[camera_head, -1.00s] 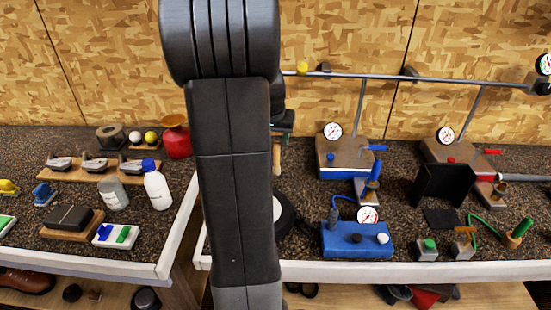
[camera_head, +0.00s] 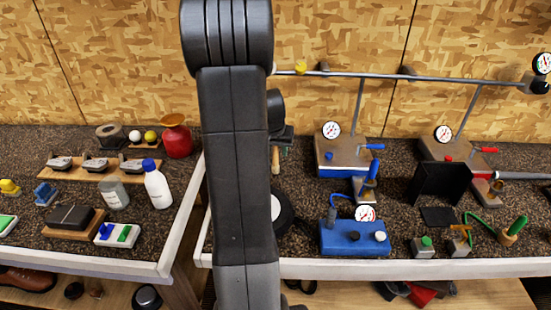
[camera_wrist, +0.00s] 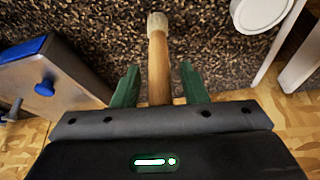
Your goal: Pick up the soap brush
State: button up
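The soap brush (camera_wrist: 158,62) has a round wooden handle with a pale, blunt end. In the wrist view it runs up the middle, its pale end near the top edge and its lower part hidden behind my gripper. My gripper (camera_wrist: 159,72) has two green fingers, spread apart on either side of the handle, with a narrow gap on each side. In the head view a short piece of the brush (camera_head: 275,160) shows just right of my arm. My gripper (camera_head: 283,136) is mostly hidden there behind my arm.
A blue-and-tan gauge station (camera_head: 343,155) stands right of the brush. A white-rimmed round item (camera_head: 283,212) and a blue box (camera_head: 354,237) lie nearer the front edge. A red vessel (camera_head: 176,138) stands to the left. A metal rail (camera_head: 440,77) crosses above the bench.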

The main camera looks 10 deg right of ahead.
grip_shut()
